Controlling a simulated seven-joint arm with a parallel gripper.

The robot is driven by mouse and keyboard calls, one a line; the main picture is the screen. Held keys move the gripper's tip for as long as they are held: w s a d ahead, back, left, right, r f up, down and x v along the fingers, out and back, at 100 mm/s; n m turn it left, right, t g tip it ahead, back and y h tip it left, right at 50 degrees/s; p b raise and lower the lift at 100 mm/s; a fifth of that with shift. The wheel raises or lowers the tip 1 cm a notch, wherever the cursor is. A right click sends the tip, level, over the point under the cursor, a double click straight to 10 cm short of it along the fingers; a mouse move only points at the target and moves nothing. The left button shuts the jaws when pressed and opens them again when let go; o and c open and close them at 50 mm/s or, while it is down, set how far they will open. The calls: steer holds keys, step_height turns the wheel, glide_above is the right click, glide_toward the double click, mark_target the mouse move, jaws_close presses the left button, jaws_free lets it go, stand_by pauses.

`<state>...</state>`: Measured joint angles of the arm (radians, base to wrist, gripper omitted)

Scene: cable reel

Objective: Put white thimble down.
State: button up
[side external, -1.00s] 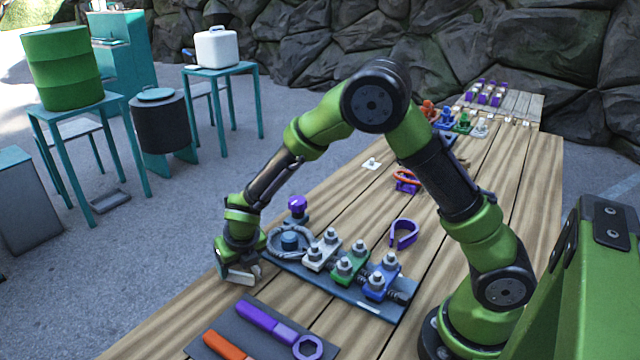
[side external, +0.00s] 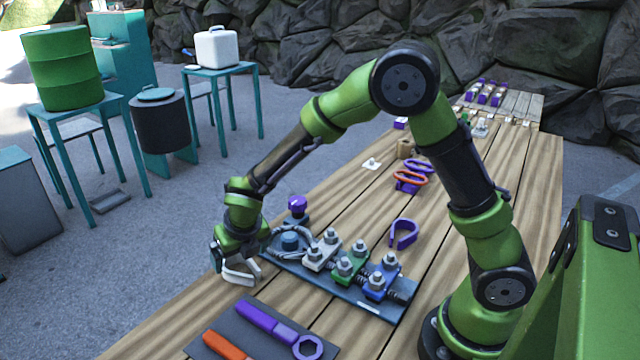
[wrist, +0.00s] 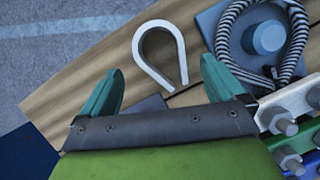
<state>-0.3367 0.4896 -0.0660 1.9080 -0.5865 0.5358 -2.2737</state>
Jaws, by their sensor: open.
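The white thimble (wrist: 178,45) is a teardrop-shaped open loop. In the wrist view it lies on the wooden table near the left edge, ahead of and between my spread fingertips. My gripper (wrist: 161,66) is open, with a teal finger on each side and a clear gap to the loop. In the side view my gripper (side external: 238,262) hangs low over the table's left edge, with the thimble (side external: 242,279) just below it, partly covered by the fingers. The cable (wrist: 226,30) runs around a blue-grey post on the board, right of the thimble.
A dark board (side external: 330,290) holds white, green and blue clamps (side external: 380,282) with bolts. A mat with purple (side external: 265,322) and orange wrenches lies in front. A purple thimble (side external: 404,234) and orange thimble (side external: 410,178) lie farther back.

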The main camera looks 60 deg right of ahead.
steer(key=s+d+r+m, duration=0.1)
steer(key=s+r+m, duration=0.3)
steer(key=r+m, duration=0.15)
steer(key=s+d+r+m, duration=0.1)
steer(key=s+r+m, duration=0.25)
steer(key=r, duration=0.35)
steer(key=s+d+r+m+t+y, duration=0.1)
steer(key=s+r+m, duration=0.2)
steer(key=s+m, duration=0.4)
steer(key=s+d+r+m+t+y, duration=0.1)
steer(key=s+m, duration=0.6)
steer(key=m, duration=1.3)
step_height(320, 180, up, 3)
steer(key=shift+s+d+f+t+y, duration=0.2)
steer(key=shift+s+d+t+y, duration=0.2)
steer(key=shift+d+y, duration=0.3)
